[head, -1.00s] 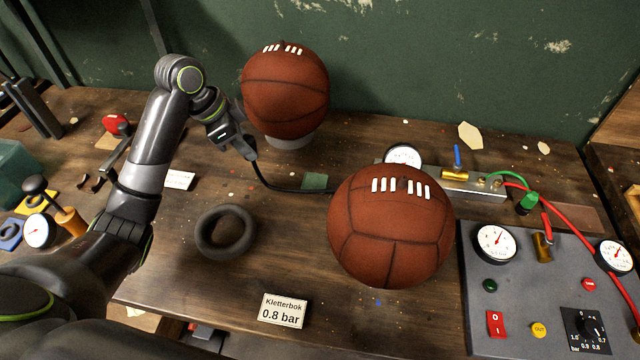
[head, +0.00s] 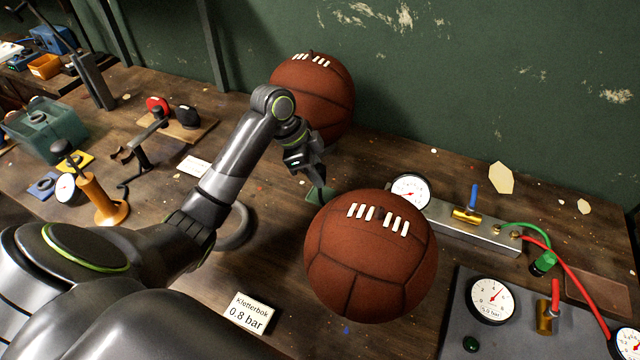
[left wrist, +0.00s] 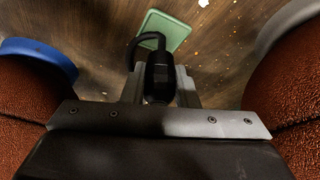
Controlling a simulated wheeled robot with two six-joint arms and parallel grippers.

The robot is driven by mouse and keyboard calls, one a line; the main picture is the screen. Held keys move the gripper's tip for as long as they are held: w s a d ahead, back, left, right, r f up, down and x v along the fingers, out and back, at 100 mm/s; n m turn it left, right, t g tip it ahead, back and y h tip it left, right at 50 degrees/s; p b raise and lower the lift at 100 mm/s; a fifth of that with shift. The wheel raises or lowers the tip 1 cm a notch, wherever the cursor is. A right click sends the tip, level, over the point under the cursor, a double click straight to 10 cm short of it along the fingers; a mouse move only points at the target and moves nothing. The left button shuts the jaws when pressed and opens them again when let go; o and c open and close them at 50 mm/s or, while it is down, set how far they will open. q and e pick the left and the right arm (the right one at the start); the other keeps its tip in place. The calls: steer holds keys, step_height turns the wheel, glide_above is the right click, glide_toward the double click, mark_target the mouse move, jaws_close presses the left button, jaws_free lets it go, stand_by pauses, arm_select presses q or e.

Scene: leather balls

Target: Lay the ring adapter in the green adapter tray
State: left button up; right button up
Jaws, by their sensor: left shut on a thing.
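The green tray (head: 320,195) lies flat on the bench between the two leather balls, partly hidden by the front ball. It also shows in the left wrist view (left wrist: 170,27). My left gripper (head: 317,182) is just above and beside the tray. In the left wrist view its jaws (left wrist: 160,88) are shut on a black fitting (left wrist: 159,72) with a thin curved black tube, whose arc overlaps the tray in the picture. I cannot tell whether the fitting touches the tray or whether it is the ring adapter. My right gripper is not in view.
A front leather ball (head: 370,255) and a back ball (head: 313,95) stand close to my left gripper. A black ring (head: 236,230) lies partly behind my arm. A gauge manifold (head: 440,205) and control panel (head: 470,300) are on the right.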

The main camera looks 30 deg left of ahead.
mark_target(318, 195)
arm_select(q)
steer(key=shift+f, duration=0.35)
steer(key=shift+w+d+f, duration=0.1)
steer(key=shift+d+f, duration=0.05)
steer(key=shift+f, duration=0.2)
step_height(318, 195, down, 2)
steer(key=shift+d+f, duration=0.15)
steer(key=shift+f, duration=0.35)
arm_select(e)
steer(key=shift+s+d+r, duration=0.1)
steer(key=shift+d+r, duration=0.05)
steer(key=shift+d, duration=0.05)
arm_select(q)
steer(key=shift+f, duration=0.2)
steer(key=o, duration=0.9)
